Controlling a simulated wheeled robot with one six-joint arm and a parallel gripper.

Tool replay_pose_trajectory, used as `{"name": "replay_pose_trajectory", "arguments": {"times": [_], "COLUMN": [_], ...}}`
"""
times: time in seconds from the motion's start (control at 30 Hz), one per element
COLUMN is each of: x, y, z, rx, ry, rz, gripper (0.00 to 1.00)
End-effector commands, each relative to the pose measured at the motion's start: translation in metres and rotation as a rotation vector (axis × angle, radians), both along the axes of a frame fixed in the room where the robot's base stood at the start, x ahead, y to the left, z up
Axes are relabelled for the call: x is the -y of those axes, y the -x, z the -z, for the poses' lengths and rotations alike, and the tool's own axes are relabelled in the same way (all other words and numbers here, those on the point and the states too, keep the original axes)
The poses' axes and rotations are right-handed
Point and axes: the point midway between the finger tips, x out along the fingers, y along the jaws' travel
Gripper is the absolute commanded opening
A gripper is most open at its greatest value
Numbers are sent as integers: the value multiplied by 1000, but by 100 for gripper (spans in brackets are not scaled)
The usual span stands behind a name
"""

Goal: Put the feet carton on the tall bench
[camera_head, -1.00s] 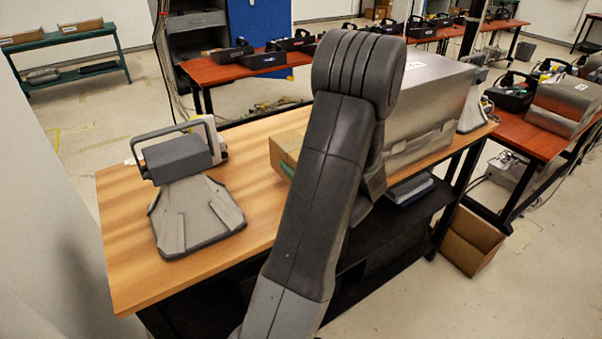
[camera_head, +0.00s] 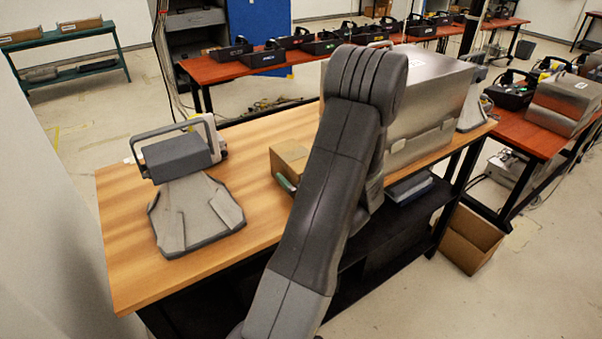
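A brown cardboard carton (camera_head: 289,156) is at the middle of a wood-topped bench (camera_head: 125,243), partly hidden behind my arm. It may be the feet carton, but I cannot read any label on it. A small grey-green piece (camera_head: 285,182) shows at its near side and may be part of my gripper. The rest of my gripper is hidden behind my dark grey arm, so I cannot see whether it touches or holds the carton. I cannot tell for sure which bench is the tall one.
A grey device with a handle (camera_head: 180,157) stands on the bench's left part. A large silver case (camera_head: 420,95) stands to the right. A red table (camera_head: 205,72) with black trays is behind. A green bench (camera_head: 70,37) with cartons is at far left. An open box (camera_head: 468,240) is on the floor.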

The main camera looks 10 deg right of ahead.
Motion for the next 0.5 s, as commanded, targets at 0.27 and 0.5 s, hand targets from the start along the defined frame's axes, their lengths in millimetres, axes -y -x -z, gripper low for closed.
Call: {"name": "replay_pose_trajectory", "arguments": {"times": [0.27, 0.5], "x": [0, 13], "y": [0, 33], "z": [-3, 0], "rx": [0, 0], "ry": [0, 0], "rz": [0, 5], "gripper": [99, 99]}}
